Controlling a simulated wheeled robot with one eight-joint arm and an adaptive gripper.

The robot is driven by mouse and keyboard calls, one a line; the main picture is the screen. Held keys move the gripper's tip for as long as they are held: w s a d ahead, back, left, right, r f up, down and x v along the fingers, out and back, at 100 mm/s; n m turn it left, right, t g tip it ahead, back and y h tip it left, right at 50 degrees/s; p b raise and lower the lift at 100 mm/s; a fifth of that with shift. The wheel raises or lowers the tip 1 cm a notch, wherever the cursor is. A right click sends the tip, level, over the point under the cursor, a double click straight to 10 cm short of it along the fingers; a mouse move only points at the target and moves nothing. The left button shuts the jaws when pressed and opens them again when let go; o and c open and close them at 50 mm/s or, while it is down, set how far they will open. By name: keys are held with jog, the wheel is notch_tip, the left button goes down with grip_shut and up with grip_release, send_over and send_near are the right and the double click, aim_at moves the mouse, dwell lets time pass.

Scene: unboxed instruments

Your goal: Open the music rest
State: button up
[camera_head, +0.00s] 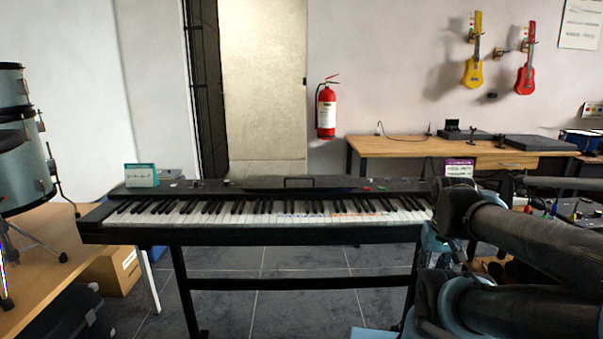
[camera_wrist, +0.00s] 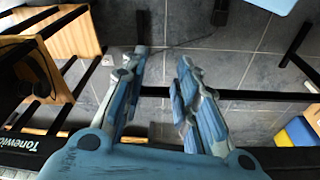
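A black keyboard (camera_head: 264,234) stands on a black stand in the head view. A thin dark frame, apparently the music rest (camera_head: 313,179), is low at the middle of its back edge; whether it is folded is hard to tell. My gripper (camera_wrist: 163,58) is in the wrist view, with its two blue fingers apart and nothing between them. It points down over the grey tiled floor. The music rest is not clearly seen in the wrist view. In the head view my arm covers the keyboard's right end, and I cannot make out the fingertips there.
A green card (camera_head: 141,175) and a purple card (camera_head: 459,168) stand at the keyboard's back corners. Drums (camera_head: 22,165) stand on a wooden table (camera_head: 45,245) at left. A wooden desk (camera_head: 400,147) is behind at right. Floor shows under the keyboard.

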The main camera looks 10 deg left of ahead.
notch_tip(320, 180, up, 34)
jog(key=n, duration=2.1)
send_over(300, 178)
jog(key=s, duration=0.3)
jog(key=shift+y, duration=0.3)
jog(key=w+f, duration=0.1)
jog(key=f, duration=0.4)
jog(key=w+f, duration=0.1)
jog(key=f, duration=0.5)
jog(key=w+f, duration=0.1)
jog(key=f, duration=0.4)
jog(key=shift+f, duration=0.35)
grip_shut()
